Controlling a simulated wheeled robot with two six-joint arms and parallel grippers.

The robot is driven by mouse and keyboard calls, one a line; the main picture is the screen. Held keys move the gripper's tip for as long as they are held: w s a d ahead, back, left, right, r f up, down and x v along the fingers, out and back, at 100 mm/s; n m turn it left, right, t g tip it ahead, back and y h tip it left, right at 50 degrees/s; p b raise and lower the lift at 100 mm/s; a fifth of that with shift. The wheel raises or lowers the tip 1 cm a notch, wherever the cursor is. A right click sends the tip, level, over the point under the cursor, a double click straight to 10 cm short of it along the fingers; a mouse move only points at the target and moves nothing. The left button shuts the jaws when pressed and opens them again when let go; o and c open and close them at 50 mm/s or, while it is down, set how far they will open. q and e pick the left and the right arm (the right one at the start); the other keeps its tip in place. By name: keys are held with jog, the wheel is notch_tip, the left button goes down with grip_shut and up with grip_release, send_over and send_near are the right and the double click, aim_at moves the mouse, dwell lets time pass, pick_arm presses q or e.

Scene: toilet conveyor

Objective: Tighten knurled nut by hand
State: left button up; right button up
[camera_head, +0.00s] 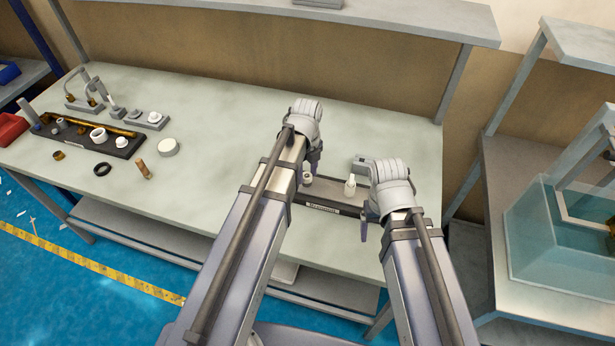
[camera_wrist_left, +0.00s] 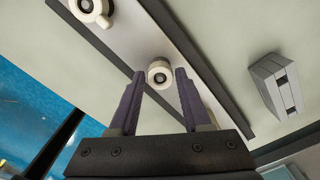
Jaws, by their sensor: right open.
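A dark fixture tray (camera_head: 323,209) with a label on its front lies on the bench. A small off-white round part (camera_head: 307,179), perhaps the knurled nut, stands on it. A taller white fitting (camera_head: 350,186) stands farther right. My left gripper (camera_head: 314,166) is at the tray, beside the round part. In the left wrist view its purple fingers are apart, with a round off-white part (camera_wrist_left: 159,73) with a dark hole between their tips; narrow gaps show at both sides. A ring-shaped part (camera_wrist_left: 90,8) shows farther up. My right gripper (camera_head: 367,224) is open at the tray's right end.
A grey block (camera_head: 362,163) stands behind the tray; it also shows in the left wrist view (camera_wrist_left: 276,84). At the left are a long dark tray (camera_head: 123,152) of fittings, a white disc (camera_head: 168,147), a black ring (camera_head: 102,169) and a brown cylinder (camera_head: 143,169). The bench middle is clear.

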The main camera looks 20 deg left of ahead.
pick_arm(q)
jog(key=shift+r, duration=0.1)
pick_arm(e)
jog(key=shift+r, duration=0.1)
pick_arm(q)
notch_tip(320, 180, up, 3)
jog(key=p, duration=0.3)
pick_arm(e)
notch_tip(320, 180, up, 3)
jog(key=shift+f, duration=0.1)
pick_arm(q)
jog(key=o, duration=0.6)
jog(key=shift+c, duration=0.2)
jog(key=c, duration=0.5)
jog(key=n, duration=0.4)
jog(key=shift+n, duration=0.3)
